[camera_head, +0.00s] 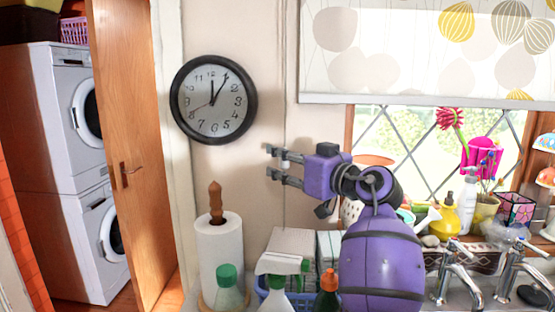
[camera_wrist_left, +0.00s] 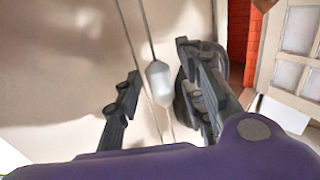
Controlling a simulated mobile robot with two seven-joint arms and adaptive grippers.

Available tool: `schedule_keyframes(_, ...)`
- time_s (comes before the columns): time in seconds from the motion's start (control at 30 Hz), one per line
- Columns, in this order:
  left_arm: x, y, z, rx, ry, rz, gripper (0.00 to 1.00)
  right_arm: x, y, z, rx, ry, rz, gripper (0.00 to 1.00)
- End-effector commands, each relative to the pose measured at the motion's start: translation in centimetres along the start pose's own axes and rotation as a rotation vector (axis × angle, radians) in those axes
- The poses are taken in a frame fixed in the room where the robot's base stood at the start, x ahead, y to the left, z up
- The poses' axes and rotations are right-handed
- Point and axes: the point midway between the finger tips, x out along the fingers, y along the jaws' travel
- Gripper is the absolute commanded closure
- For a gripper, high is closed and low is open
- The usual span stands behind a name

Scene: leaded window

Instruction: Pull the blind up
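The blind (camera_head: 400,60), pale with round leaf shapes in grey, beige and yellow, hangs over the upper part of the window. My left gripper (camera_head: 272,163) is to the left of the window and below the blind's bottom edge, with its two fingers apart and pointing left along the wall. In the left wrist view a thin cord with a white teardrop-shaped pull (camera_wrist_left: 158,82) shows between the open fingers of the left gripper (camera_wrist_left: 157,62). I cannot tell whether the pull touches either finger. My right gripper is not in view.
A round black-rimmed clock (camera_head: 213,99) hangs on the wall left of my gripper. Below stand a paper towel roll (camera_head: 220,255) and several bottles. The wall around the gripper is clear.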

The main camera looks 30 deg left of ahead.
Motion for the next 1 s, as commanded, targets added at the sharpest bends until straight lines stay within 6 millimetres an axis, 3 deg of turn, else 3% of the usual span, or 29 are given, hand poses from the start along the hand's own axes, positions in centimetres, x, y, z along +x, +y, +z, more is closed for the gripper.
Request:
schedule_keyframes(0.5,-0.3,0.1,0.0,0.0,0.0,0.0,0.63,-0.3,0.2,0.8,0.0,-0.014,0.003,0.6)
schedule_keyframes(0.8,-0.3,0.1,0.0,0.0,0.0,0.0,1.0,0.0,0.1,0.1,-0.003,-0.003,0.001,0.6)
schedule_keyframes(1.0,-0.3,0.1,0.0,0.001,0.0,0.0,1.0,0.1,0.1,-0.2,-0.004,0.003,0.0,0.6)
